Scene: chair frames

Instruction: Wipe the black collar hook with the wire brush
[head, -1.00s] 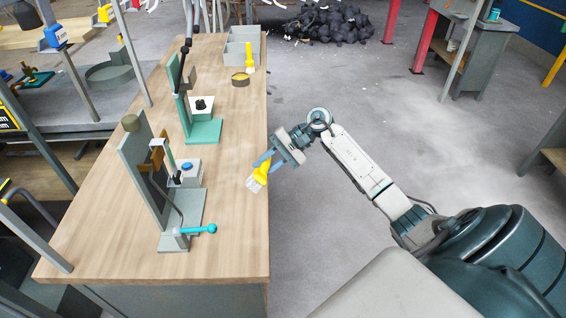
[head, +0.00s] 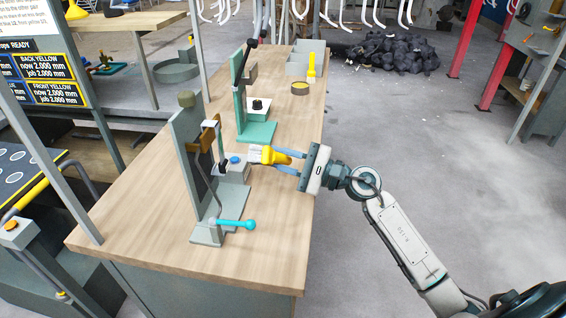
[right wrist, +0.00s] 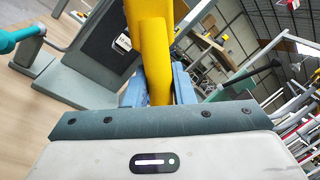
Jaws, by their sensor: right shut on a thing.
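My right gripper (head: 279,161) is shut on a yellow-handled brush (head: 271,155) with pale bristles, held level above the table with bristles pointing left. The handle also shows in the right wrist view (right wrist: 152,60) between the blue fingers. The bristles are close to a grey upright fixture (head: 189,150) at the table's left, which bears a brown clamp, a thin black piece (head: 222,152) and a turquoise-tipped lever. I cannot tell for certain whether that black piece is the collar hook, or whether the bristles touch anything. My left gripper is not in view.
A green fixture (head: 240,100) with a black lever stands behind on the wooden table (head: 150,220). The table's front is clear.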

